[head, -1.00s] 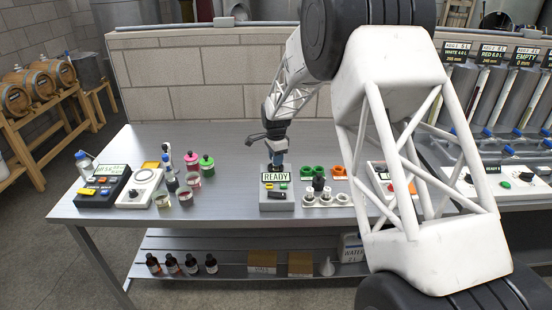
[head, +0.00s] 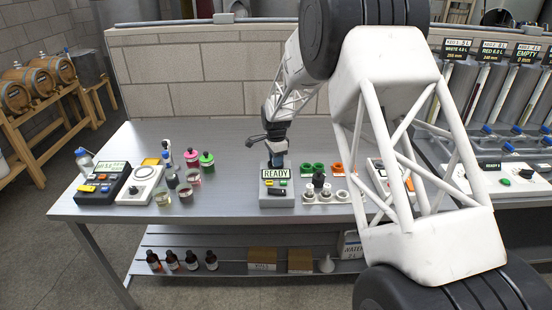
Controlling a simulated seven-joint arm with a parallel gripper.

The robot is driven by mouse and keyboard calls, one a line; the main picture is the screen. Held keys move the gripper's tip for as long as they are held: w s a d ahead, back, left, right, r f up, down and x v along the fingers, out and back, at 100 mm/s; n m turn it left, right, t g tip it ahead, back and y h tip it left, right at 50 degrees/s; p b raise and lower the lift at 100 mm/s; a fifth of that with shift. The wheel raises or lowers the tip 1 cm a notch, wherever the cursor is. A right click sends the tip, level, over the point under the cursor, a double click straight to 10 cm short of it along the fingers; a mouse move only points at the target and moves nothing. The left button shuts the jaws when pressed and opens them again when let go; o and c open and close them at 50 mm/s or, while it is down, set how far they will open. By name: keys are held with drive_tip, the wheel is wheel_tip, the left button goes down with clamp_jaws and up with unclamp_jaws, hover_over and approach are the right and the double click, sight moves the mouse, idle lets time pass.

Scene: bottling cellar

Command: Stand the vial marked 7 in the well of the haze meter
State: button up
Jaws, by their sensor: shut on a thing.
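The grey instrument with a READY display (head: 277,196), which looks like the haze meter, stands near the middle of the steel bench. Its well is hidden behind my gripper and the display. My gripper (head: 277,161) points down just over the back of this instrument. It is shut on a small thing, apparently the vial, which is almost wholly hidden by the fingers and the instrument. I cannot read a 7 on it, nor tell how far it is in the well.
A rack with white rings (head: 325,196) and a dark-capped item stands just right of the instrument. Green and orange ring holders (head: 312,170) are behind it. Bottles and jars (head: 186,191), a white dial device (head: 145,187) and a dark meter (head: 101,187) are at left. Bench between is clear.

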idle(0.5)
drive_tip(key=o, duration=1)
drive_tip(key=shift+f, duration=0.1)
drive_tip(key=shift+s, duration=0.1)
drive_tip(key=shift+c, duration=0.2)
drive_tip(key=o, duration=0.3)
drive_tip(key=shift+r, duration=0.5)
drive_tip(key=shift+o, duration=0.2)
drive_tip(key=shift+r, duration=2.6)
